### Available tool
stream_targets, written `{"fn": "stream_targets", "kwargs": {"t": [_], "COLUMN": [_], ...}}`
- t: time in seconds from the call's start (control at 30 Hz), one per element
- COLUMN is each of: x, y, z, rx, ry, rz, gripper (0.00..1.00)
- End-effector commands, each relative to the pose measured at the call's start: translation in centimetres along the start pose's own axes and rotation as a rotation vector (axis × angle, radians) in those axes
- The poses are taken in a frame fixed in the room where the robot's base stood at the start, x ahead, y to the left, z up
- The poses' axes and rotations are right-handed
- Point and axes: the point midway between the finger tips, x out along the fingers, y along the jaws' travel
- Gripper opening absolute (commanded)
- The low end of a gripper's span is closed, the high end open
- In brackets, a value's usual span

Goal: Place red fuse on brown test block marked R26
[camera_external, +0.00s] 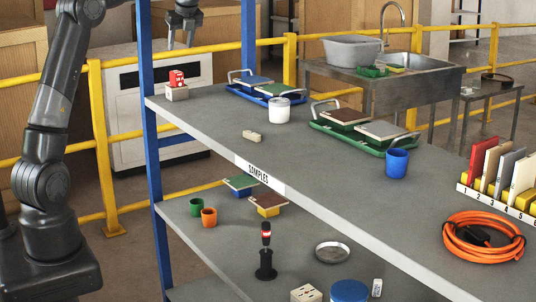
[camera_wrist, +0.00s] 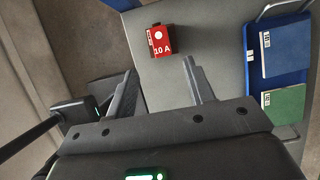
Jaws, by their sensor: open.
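In the wrist view the fuse (camera_wrist: 160,41) shows a white "10 A" and a white dot. My gripper (camera_external: 182,38) is above the fuse, open and empty; in the wrist view its two fingers (camera_wrist: 162,88) are apart, with the fuse beyond their tips. Brown-topped blocks are a brown block in the green tray (camera_external: 345,116) and one on the lower shelf (camera_external: 268,200). I cannot read R26 on any of them.
A blue tray (camera_wrist: 257,85) with blue and green blocks lies right of the fuse. A white cup (camera_external: 279,110), a small beige block (camera_external: 252,136), a blue cup (camera_external: 396,163) and an orange cable (camera_external: 482,238) stand on the upper shelf. A blue post (camera_external: 147,150) rises by its left edge.

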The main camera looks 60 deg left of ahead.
Motion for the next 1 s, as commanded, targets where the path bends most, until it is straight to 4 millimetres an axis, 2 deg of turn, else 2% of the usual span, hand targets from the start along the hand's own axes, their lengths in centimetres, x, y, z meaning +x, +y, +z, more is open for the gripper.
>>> {"fn": "stream_targets", "kwargs": {"t": [0.17,0.27,0.37,0.5,0.7,0.87,1.0], "x": [-0.6,-2.1,-4.2,-6.7,-8.7,-9.0,-8.2], "y": [0.3,1.0,2.5,5.5,10.7,15.5,19.8], "z": [-0.7,-2.6,-5.7,-10.5,-16.9,-21.6,-25.5], "rx": [-0.022,-0.087,-0.2,-0.395,-0.681,-0.914,-1.119], "ry": [0.001,0.006,0.024,0.073,0.176,0.286,0.397], "rz": [-0.01,-0.038,-0.081,-0.14,-0.204,-0.226,-0.22], "gripper": [0.49,0.49,0.49,0.49,0.49,0.49,0.49]}}
